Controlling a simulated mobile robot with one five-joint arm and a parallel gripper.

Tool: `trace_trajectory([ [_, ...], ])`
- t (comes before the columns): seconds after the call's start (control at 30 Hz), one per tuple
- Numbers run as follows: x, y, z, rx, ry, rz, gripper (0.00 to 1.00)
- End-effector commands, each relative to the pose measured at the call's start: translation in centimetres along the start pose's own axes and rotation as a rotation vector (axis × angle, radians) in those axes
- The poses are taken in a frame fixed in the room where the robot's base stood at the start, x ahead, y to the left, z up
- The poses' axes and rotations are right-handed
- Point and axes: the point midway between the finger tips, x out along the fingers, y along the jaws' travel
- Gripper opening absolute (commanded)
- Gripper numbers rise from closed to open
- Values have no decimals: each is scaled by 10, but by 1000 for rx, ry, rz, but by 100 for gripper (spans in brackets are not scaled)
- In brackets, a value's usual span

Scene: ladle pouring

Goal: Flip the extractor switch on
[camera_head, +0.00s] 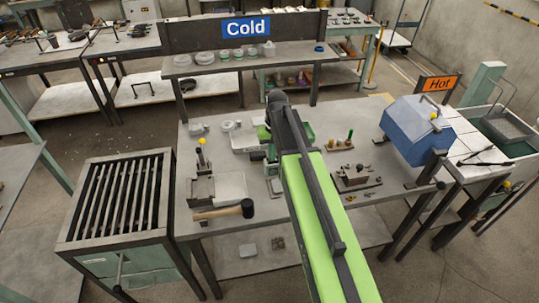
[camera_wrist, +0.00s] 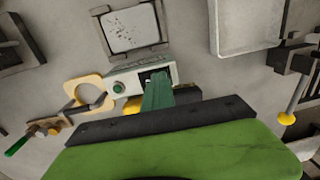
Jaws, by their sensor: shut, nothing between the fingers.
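A small pale grey switch box (camera_wrist: 118,76) lies at the centre of the wrist view. It has a round green button and a dark opening or rocker near its right end. I take it as the extractor switch, but no label is readable. My gripper (camera_wrist: 158,84) is shut and empty, its dark green tip over the right end of the box. I cannot tell whether the tip touches the switch, or which way the switch is set. In the head view my arm hides much of this spot, and the gripper is not clear there.
The grey worktable (camera_head: 230,222) holds a black-headed mallet (camera_head: 247,208), small fixtures and a blue hooded unit (camera_head: 418,130) on the right. A slatted grate (camera_head: 120,200) stands at left. In the wrist view, a tan ring-shaped tool (camera_wrist: 72,90) is left of the box and a framed plate (camera_wrist: 130,28) above.

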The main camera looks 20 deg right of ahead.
Motion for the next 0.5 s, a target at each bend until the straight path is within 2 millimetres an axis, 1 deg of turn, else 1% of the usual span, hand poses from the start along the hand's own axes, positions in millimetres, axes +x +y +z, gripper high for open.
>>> trace_trajectory([
  [0.03, 0, 5, 1, 5, -2, 5, 0],
  [0.33, -1, 6, 0, 5, 2, 5, 0],
  [0.43, -7, 6, 0, 5, 3, 5, 0],
  [0.5, -14, 6, 0, 5, 3, 5, 0],
])
